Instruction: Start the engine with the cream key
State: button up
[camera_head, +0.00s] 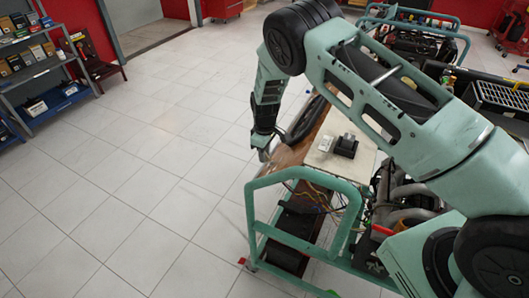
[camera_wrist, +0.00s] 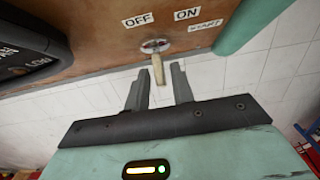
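The cream key (camera_wrist: 158,72) sits in a round metal ignition switch (camera_wrist: 155,45) on a brown panel (camera_wrist: 95,35). Labels OFF, ON and START are above and to the right of the switch in the wrist view. The key's head points toward my gripper. In the head view my gripper (camera_head: 263,153) is at the trainer's panel end, and the key is hidden.
A green tubular frame (camera_head: 265,183) surrounds the engine trainer, with loose wires inside. A cream board (camera_head: 325,152) carries a black box (camera_head: 346,146). Another engine trainer (camera_head: 415,40) stands behind. Shelves (camera_head: 38,60) are at left. The tiled floor at left is clear.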

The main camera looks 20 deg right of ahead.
grip_shut()
jog(key=m+b, duration=0.1)
jog(key=t+h+b, duration=0.1)
jog(key=m+h+b, duration=0.1)
jog(key=shift+s+a+f+m+t+b, duration=0.2)
jog(key=shift+a+f+m+t+b, duration=0.1)
jog(key=shift+a+t+b, duration=0.1)
jog(key=m+h+b, duration=0.1)
jog(key=b, duration=0.1)
jog(key=m+t+h+b, duration=0.1)
jog(key=h, duration=0.1)
jog(key=shift+s+a+f+m+b, duration=0.1)
jog(key=shift+f+m+b, duration=0.05)
jog(key=shift+m+b, duration=0.2)
jog(key=m+h+b, duration=0.1)
jog(key=b, duration=0.1)
jog(key=m+h+b, duration=0.1)
jog(key=m+b, duration=0.1)
jog(key=b, duration=0.1)
jog(key=shift+a+f+t+h, duration=0.1)
jog(key=shift+a+t+h, duration=0.1)
jog(key=shift+t+h, duration=0.2)
jog(key=m+h+b, duration=0.1)
jog(key=b, duration=0.2)
jog(key=shift+m+h, duration=0.35)
jog(key=shift+h, duration=0.05)
jog(key=shift+r+b, duration=0.2)
jog(key=shift+b, duration=0.1)
